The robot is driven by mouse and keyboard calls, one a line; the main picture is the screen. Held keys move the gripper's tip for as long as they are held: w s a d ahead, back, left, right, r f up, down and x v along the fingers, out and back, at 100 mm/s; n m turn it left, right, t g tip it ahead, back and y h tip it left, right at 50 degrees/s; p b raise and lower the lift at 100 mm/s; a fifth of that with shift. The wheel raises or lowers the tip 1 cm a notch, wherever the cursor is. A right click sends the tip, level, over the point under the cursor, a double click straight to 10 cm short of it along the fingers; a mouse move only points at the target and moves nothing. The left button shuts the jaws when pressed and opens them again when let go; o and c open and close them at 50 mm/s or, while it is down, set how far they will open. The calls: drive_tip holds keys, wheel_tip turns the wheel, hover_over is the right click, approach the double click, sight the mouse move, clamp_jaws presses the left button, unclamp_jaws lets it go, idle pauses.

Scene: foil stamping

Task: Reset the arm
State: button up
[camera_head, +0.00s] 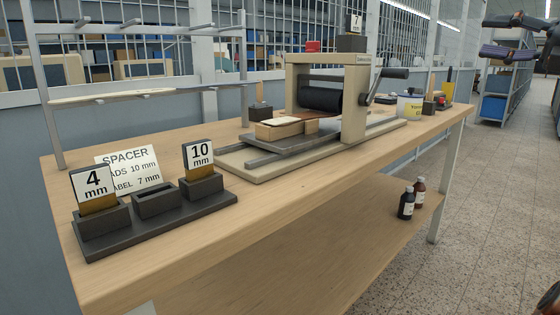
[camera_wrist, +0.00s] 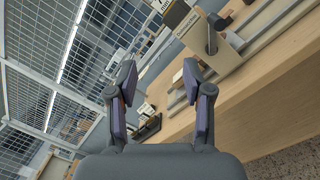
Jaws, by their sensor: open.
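My gripper (camera_head: 493,37) is at the upper right of the head view, in the air beyond the right end of the bench. It is open, with nothing between its fingers. In the wrist view my gripper (camera_wrist: 160,80) has its two fingers spread apart, with the bench and press behind them. The stamping press (camera_head: 355,105) stands on the bench, well left of my gripper in the head view. A block marked 7 (camera_head: 354,33) sits on top of the press frame.
A dark rack (camera_head: 155,225) holds 4 mm (camera_head: 95,188) and 10 mm (camera_head: 199,165) blocks, with an empty middle slot. Behind it stands a SPACER sign (camera_head: 130,170). Bottles (camera_head: 407,204) stand on the lower shelf. Shelving (camera_head: 495,107) stands at the back right. The aisle floor is clear.

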drive_tip(key=w+a+r+m+g+h+p, duration=0.1)
drive_tip(key=w+a+r+m+p, duration=0.5)
drive_tip(key=w+r+m+p, duration=0.7)
drive_tip(key=s+a+f+m+g+h+p, duration=0.2)
drive_tip(key=s+a+f+m+g+p, duration=0.15)
drive_tip(key=a+f+m, duration=0.35)
drive_tip(key=s+a+f+m+g+h+p, duration=0.1)
drive_tip(key=s+a+f+m+g+p, duration=0.1)
drive_tip(key=s+a+f+m+p, duration=0.5)
drive_tip(key=s+a+f+m+g+h+p, duration=0.1)
drive_tip(key=s+a+f+g+h+p, duration=0.1)
drive_tip(key=s+a+f+p, duration=0.3)
drive_tip(key=s+a+f+m+g+h, duration=0.1)
drive_tip(key=s+f+m+g+h, duration=0.15)
drive_tip(key=s, duration=0.45)
drive_tip(key=s+d+f+m+g+h+p, duration=0.1)
drive_tip(key=s+d+f+p, duration=0.1)
drive_tip(key=s, duration=0.5)
drive_tip(key=s+d+f+m+g+h+p, duration=0.2)
drive_tip(key=s+d+f+p, duration=0.1)
drive_tip(key=s, duration=0.4)
drive_tip(key=s+d+f+m+g+h+p, duration=0.1)
drive_tip(key=s+d+f+p, duration=0.1)
drive_tip(key=s, duration=0.6)
drive_tip(key=shift+d+f+h+p, duration=0.4)
drive_tip(key=shift+f+p, duration=0.15)
drive_tip(key=shift+f, duration=0.2)
